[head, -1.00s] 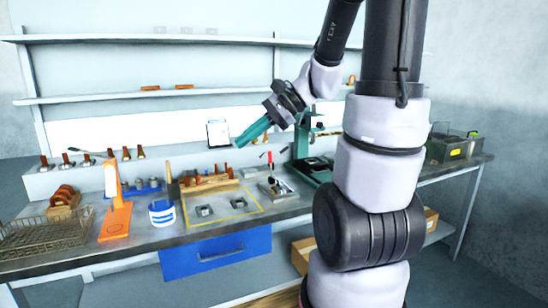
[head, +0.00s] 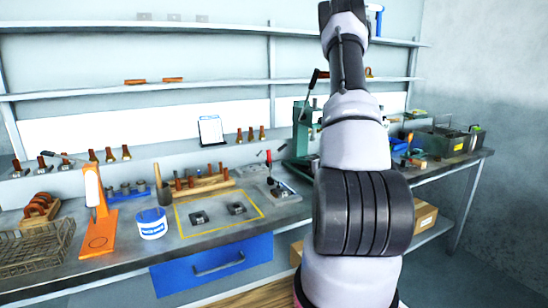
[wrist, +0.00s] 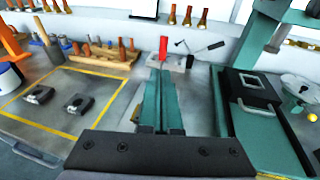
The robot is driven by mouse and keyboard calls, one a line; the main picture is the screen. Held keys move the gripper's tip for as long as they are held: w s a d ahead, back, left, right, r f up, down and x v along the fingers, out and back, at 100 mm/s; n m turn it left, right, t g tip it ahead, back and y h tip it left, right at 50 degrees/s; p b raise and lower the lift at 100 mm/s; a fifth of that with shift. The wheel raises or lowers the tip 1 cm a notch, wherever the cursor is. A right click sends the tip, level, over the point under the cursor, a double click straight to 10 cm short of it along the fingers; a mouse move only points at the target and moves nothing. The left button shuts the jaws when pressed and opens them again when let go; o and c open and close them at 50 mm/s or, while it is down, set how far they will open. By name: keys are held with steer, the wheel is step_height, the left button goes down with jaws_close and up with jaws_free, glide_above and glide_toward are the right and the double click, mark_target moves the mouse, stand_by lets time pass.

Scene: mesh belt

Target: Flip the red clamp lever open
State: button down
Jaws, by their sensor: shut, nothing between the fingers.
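The red clamp lever (head: 268,158) stands upright on its small metal clamp base (head: 284,191) near the back of the bench in the head view. In the head view my gripper is hidden behind my arm.
A green press (wrist: 262,100) stands close to the right of my fingers. A wooden rack of brown pegs (wrist: 105,58) is at left. A yellow-outlined area (head: 222,226) holds two metal blocks. A white-blue tub (head: 152,224) and orange stand (head: 99,230) are further left.

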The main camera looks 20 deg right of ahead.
mark_target(269, 153)
steer(key=shift+d+f+h, duration=0.25)
steer(key=shift+d+h, duration=0.05)
steer(key=x, duration=1.4)
steer(key=shift+a+r, duration=0.1)
steer(key=shift+r, duration=0.1)
steer(key=shift+w, duration=0.15)
steer(key=w+m+g, duration=0.1)
steer(key=w+g, duration=0.4)
steer(key=shift+r+h, duration=0.1)
steer(key=shift+h, duration=0.3)
steer(key=shift+w+f, duration=0.15)
steer(key=shift+f, duration=0.05)
steer(key=shift+d+x, duration=0.2)
steer(key=shift+x, duration=1.2)
